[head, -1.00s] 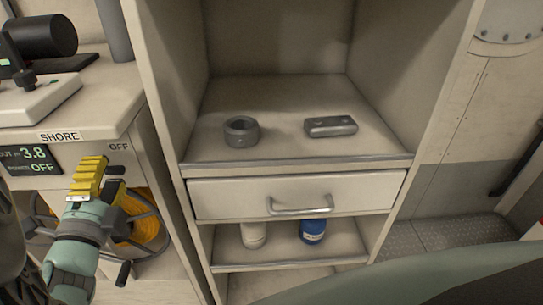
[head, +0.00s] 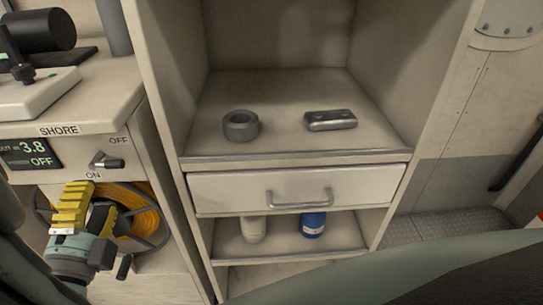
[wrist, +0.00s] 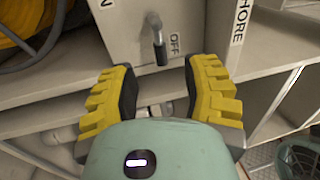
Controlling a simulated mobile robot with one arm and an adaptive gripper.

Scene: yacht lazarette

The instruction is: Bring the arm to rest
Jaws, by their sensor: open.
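My gripper (head: 88,196) is at the lower left of the head view, in front of the shore power cabinet. Its yellow, dark-padded fingers stand apart with nothing between them. In the wrist view, the open fingers (wrist: 160,78) point at the panel. A small lever switch (head: 106,162) sits on that panel, above and apart from the fingers in the head view. It shows beyond the fingertips in the wrist view (wrist: 159,45). The lever's handle points right in the head view, between the OFF and ON labels. The display (head: 30,154) reads 3.8 and OFF.
A yellow hose reel (head: 148,215) is close beside my gripper. A shelf unit (head: 300,157) holds a grey ring (head: 241,126) and a metal block (head: 330,120). Its drawer (head: 245,192) is shut. A white bottle (head: 254,230) and a blue one (head: 313,225) stand below.

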